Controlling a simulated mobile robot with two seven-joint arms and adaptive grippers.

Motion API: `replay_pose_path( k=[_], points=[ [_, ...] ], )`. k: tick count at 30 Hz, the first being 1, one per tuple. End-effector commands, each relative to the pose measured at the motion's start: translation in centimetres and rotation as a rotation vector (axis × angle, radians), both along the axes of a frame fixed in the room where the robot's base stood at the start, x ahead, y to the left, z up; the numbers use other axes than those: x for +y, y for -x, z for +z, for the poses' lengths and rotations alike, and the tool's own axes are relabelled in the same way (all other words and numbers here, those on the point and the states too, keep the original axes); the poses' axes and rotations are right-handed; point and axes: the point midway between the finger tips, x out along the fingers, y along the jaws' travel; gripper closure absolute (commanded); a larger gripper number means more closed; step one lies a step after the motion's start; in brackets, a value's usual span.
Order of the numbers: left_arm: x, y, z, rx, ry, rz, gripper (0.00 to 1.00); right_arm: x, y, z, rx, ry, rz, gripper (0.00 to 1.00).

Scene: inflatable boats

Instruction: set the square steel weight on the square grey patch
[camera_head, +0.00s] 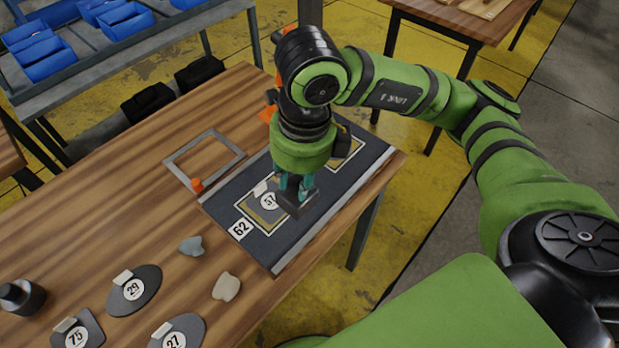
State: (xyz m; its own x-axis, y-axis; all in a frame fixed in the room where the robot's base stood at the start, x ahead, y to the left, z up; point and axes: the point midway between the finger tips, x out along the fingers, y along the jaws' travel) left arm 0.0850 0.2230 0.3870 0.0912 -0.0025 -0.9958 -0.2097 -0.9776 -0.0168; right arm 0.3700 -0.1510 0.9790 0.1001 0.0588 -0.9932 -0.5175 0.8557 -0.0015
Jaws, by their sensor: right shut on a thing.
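My right gripper (293,188) points down over the dark panel and is shut on a dark block, which seems to be the square steel weight (296,206). The block is at the right side of a grey patch labelled 51 (268,201), partly hidden by the gripper. That patch lies inside a yellow-and-white outline on the panel (273,247), beside a label 62. I cannot tell whether the block touches the patch. Another grey patch, labelled 75 (76,338), with squarish corners, lies at the table's front left. My left gripper is not in view.
Oval patches 29 (134,290) and 27 (178,331), two small stone-like pieces (226,287) and a black cylinder (22,297) lie on the wooden table. A grey frame (204,160) lies behind, left of the panel. A shelf with blue bins (52,60) stands back left.

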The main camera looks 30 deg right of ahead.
Motion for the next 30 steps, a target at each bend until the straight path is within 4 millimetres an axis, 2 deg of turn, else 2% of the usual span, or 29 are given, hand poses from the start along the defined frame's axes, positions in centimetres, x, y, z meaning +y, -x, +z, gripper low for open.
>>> replay_pose_path(
  k=[6, 12, 18, 25, 30],
  points=[
    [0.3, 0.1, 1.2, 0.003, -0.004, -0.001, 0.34, 1.4, -4.1, -2.2, -0.001, -0.001, -0.004, 1.0],
    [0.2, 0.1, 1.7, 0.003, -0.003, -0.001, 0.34, 2.2, -6.7, -3.8, -0.004, -0.001, -0.001, 1.0],
    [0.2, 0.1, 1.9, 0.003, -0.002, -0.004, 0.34, 2.4, -7.3, -4.7, -0.004, 0.0, 0.0, 1.0],
    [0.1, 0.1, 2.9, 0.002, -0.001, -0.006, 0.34, 2.4, -7.3, -7.5, -0.001, 0.0, -0.001, 1.0],
    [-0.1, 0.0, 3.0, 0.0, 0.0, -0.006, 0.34, 2.4, -7.3, -8.3, -0.006, -0.001, 0.0, 1.0]
  ],
)
